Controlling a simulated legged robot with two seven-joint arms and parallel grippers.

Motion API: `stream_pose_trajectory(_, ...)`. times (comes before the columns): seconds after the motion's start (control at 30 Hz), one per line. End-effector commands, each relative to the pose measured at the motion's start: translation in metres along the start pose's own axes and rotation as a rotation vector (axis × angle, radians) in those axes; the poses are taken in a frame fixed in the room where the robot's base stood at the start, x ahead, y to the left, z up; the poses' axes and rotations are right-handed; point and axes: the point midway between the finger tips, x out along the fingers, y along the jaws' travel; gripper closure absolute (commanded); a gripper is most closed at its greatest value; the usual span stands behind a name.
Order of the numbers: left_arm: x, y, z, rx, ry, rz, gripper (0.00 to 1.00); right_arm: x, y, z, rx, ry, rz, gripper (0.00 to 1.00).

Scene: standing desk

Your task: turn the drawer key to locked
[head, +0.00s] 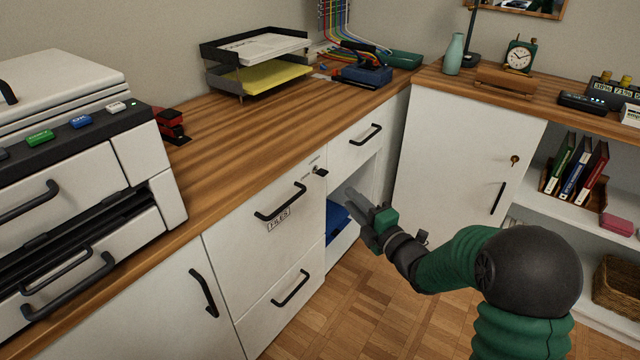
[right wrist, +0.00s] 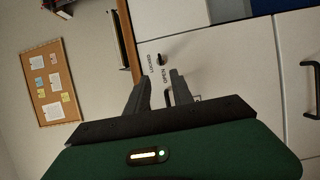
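The small black drawer key (head: 320,171) sits in the lock at the upper right of the white files drawer (head: 245,210). In the right wrist view the key (right wrist: 160,60) lies beyond my fingertips, beside the printed words LOCKED and OPEN. I cannot tell for sure which word it points to. My right gripper (head: 352,196) is in front of the cabinet, to the right of the key and a little lower. In the right wrist view its two fingers (right wrist: 160,78) stand apart with nothing between them, short of the key. My left gripper is not in view.
A black drawer handle (head: 281,204) is left of the key. An open compartment (head: 352,222) with blue contents is behind my right gripper. The wooden desktop (head: 210,145) overhangs the drawers and carries a paper tray (head: 255,62). Free floor (head: 370,310) lies below.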

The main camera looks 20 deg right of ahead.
Motion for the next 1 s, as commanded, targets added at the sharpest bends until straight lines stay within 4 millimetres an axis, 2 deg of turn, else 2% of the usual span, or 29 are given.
stream_pose_trajectory(0.03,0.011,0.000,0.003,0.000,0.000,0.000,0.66,0.014,-0.006,-0.002,0.001,0.004,0.002,0.72)
stream_pose_trajectory(0.3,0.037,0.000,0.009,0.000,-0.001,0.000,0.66,0.085,-0.007,-0.001,0.002,0.002,0.001,0.72)
stream_pose_trajectory(0.5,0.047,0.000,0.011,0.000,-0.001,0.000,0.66,0.118,-0.004,-0.001,0.003,0.001,0.000,0.72)
stream_pose_trajectory(0.63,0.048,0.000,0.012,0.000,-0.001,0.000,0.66,0.126,-0.001,-0.001,0.004,-0.001,-0.001,0.72)
stream_pose_trajectory(0.83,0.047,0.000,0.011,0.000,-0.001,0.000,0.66,0.126,-0.001,-0.001,0.004,-0.001,-0.002,0.72)
stream_pose_trajectory(0.87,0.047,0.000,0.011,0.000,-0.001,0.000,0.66,0.126,-0.001,-0.001,0.004,-0.001,-0.002,0.73)
stream_pose_trajectory(1.0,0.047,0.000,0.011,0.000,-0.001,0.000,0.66,0.126,-0.001,-0.001,0.004,-0.001,-0.002,0.91)
